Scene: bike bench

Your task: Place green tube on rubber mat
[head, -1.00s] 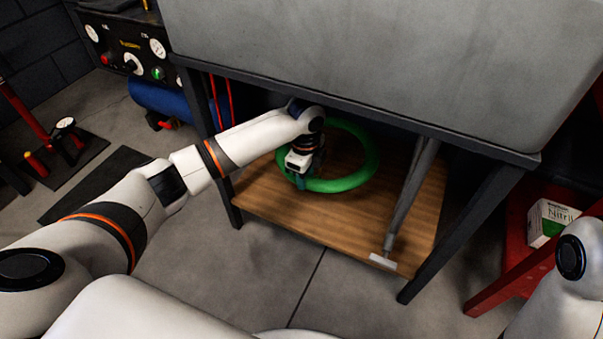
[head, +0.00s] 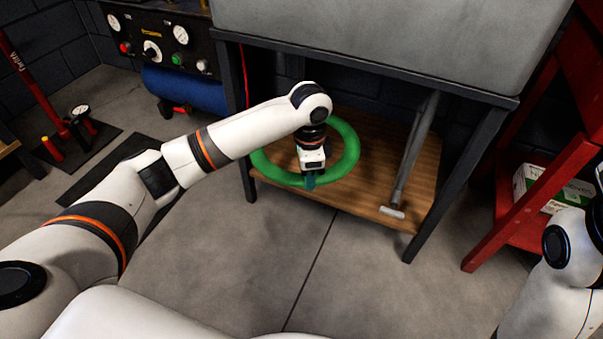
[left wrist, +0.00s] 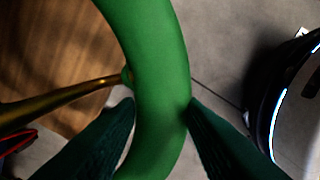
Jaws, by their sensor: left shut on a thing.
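The green tube (head: 347,155) is a closed ring at the lower wooden shelf under a steel bench. My left gripper (head: 310,182) is shut on the near side of its rim. In the left wrist view the tube (left wrist: 160,60) passes between the two dark-teal fingers of the gripper (left wrist: 162,108), and a brass valve stem (left wrist: 75,95) sticks out from its inner side. The near rim overhangs the shelf's front edge. A dark flat mat (head: 112,172), likely the rubber mat, lies on the floor at left, partly behind my left arm. My right gripper is out of view.
The wooden shelf (head: 375,200) also holds a grey bar-like tool (head: 412,150). Bench legs (head: 455,185) flank the opening. A red rack with a glove box (head: 560,190) stands right. A compressor (head: 185,90) and a floor pump (head: 75,125) stand left. The floor before the shelf is clear.

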